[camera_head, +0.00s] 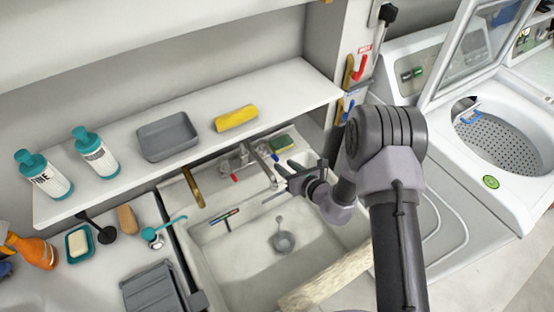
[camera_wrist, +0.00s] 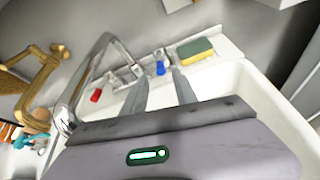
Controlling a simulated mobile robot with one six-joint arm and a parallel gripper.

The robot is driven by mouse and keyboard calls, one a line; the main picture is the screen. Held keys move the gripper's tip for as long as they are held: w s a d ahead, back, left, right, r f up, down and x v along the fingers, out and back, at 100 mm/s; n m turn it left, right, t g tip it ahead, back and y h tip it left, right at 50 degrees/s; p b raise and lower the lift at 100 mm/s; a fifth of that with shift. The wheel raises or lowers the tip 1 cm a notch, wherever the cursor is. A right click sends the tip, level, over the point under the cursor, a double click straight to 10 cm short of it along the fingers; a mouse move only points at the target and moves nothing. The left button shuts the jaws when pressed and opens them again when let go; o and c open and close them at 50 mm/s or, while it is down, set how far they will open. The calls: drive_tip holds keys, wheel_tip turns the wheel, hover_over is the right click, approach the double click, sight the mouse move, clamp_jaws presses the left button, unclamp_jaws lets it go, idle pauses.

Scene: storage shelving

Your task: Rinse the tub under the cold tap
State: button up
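The grey tub (camera_head: 168,136) sits upright on the white shelf, left of a yellow item; it looks empty. The tap (camera_head: 262,164) stands at the back of the sink, with a red handle (camera_head: 234,178) on its left and a blue handle (camera_wrist: 160,68) on its right. No water shows. My gripper (camera_head: 284,168) is over the back of the sink by the tap, away from the tub. In the wrist view its two fingers are apart and empty, with the blue handle showing between and beyond their tips. I cannot tell whether they touch it. The tub is outside the wrist view.
The white sink (camera_head: 235,260) holds a dark drain strainer (camera_head: 284,242) and a toothbrush-like item (camera_head: 224,216). The shelf (camera_head: 275,98) overhangs the sink's back and carries bottles (camera_head: 95,152). An open washer (camera_head: 500,140) stands right.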

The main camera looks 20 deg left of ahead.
sight(278, 160)
drive_tip(key=b+x, duration=0.1)
drive_tip(key=x, duration=0.6)
drive_tip(key=shift+w+f, duration=0.1)
drive_tip(key=shift+w, duration=0.05)
clamp_jaws()
idle(1.1)
